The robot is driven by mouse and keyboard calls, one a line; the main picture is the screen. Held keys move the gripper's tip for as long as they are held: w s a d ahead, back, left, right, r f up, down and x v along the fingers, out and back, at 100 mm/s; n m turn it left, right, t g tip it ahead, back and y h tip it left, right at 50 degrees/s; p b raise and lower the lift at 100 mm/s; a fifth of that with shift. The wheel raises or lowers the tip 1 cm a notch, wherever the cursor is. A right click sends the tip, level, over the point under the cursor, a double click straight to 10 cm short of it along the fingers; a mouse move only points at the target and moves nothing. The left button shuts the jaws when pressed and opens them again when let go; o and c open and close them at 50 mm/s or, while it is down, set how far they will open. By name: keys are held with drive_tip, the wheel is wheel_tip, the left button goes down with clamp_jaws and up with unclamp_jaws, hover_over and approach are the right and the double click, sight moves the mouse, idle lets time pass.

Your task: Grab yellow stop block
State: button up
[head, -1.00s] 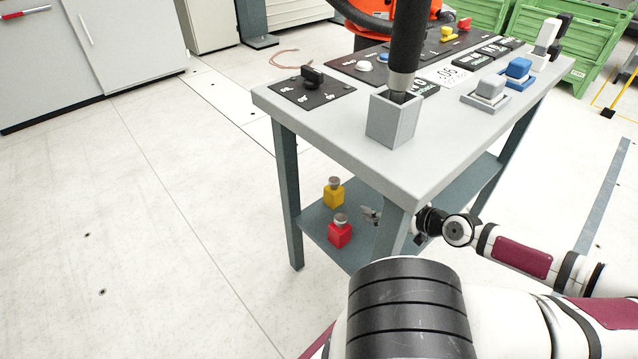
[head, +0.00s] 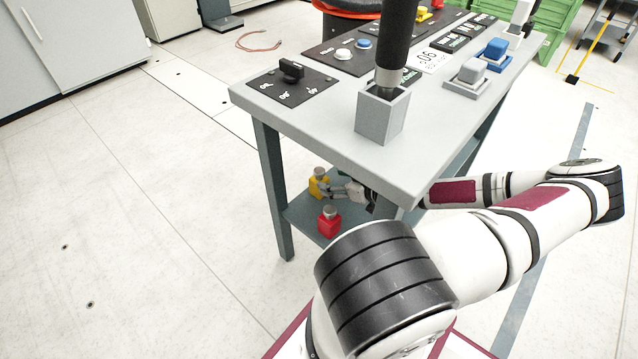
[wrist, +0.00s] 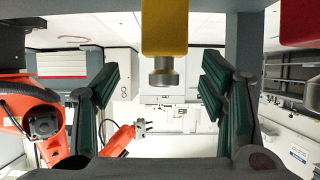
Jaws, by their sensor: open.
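The yellow stop block (head: 317,185), a cube with a round grey knob on top, stands on the lower shelf (head: 303,211) of the table. My gripper (head: 335,189) is open, just right of the yellow block in the head view. The wrist view appears upside down. There the yellow block (wrist: 164,28) hangs from the top edge, its knob pointing down into the gap between my open fingers (wrist: 161,90). Nothing is held. The head view does not show clearly whether the fingers touch the block.
A red block (head: 329,224) with a similar knob stands nearer on the shelf; it shows at upper right in the wrist view (wrist: 303,22). The grey tabletop (head: 330,132) and a front table leg are close around my arm. Open floor lies to the left.

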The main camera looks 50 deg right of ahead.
sight(322, 180)
drive_tip(key=shift+a+b+x, duration=0.1)
drive_tip(key=shift+b+x, duration=0.4)
drive_tip(key=shift+x, duration=1.2)
drive_tip(key=shift+a+b+x, duration=0.15)
drive_tip(key=shift+b+x, duration=0.3)
drive_tip(key=shift+x, duration=1.3)
drive_tip(key=shift+s+f, duration=0.15)
clamp_jaws()
